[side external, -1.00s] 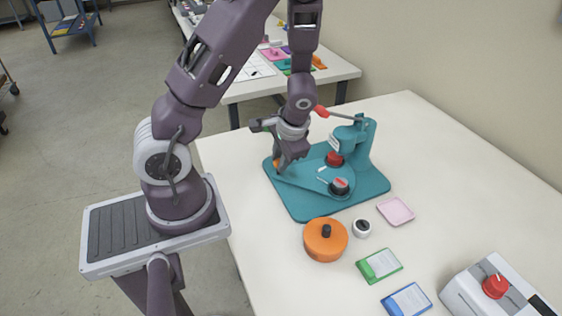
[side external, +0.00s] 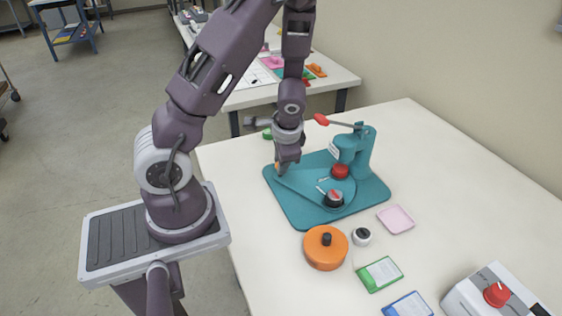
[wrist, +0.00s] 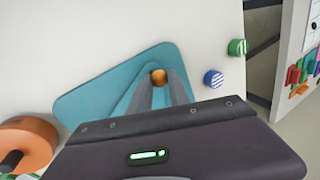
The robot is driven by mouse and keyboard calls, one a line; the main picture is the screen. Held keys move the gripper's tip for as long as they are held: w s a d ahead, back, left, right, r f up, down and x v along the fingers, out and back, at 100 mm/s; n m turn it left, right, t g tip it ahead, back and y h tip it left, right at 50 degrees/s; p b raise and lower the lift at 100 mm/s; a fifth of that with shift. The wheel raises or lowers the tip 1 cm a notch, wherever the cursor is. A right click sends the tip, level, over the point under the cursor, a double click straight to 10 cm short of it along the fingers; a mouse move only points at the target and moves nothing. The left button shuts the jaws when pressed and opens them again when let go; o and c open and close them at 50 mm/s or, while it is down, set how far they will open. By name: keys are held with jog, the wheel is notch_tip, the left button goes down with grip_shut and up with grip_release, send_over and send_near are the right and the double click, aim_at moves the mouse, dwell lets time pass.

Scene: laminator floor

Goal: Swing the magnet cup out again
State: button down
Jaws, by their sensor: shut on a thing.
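A teal press (side external: 360,158) with a red-tipped lever stands on a teal base plate (side external: 298,208). A swing plate (side external: 300,184) lies on the base. It carries a dark cup with a red top (side external: 334,200) at the front; a red piece (side external: 340,171) shows behind it, near the press column. I cannot tell which is the magnet cup. My gripper (side external: 279,165) is at the plate's left end, shut on an orange knob (side external: 277,167). The wrist view shows the knob (wrist: 159,77) between my fingertips (wrist: 160,86); the cups are not visible there.
An orange lidded pot (side external: 325,250), a small white jar (side external: 362,237), a pink tray (side external: 396,219) and green and blue cards stand in front. A device with a red knob (side external: 496,294) is at lower right. Green (wrist: 238,47) and blue-striped (wrist: 214,78) round pieces lie beyond the base.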

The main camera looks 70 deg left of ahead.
jog(key=shift+w+a, duration=0.1)
jog(key=c, duration=1.2)
grip_release()
jog(key=shift+c, duration=0.2)
jog(key=v, duration=0.7)
jog(key=shift+r, duration=0.15)
jog(key=s+d+r+n+t+h, duration=0.1)
jog(key=s+d+r+t+h, duration=0.1)
jog(key=s+d+r, duration=0.3)
jog(key=s+d+r+n+t+h, duration=0.1)
jog(key=s+d+r+t+h, duration=0.1)
jog(key=s+d+r, duration=0.4)
jog(key=d+r, duration=0.5)
jog(key=r, duration=0.1)
jog(key=shift+d+t, duration=0.2)
jog(key=shift+t, duration=0.2)
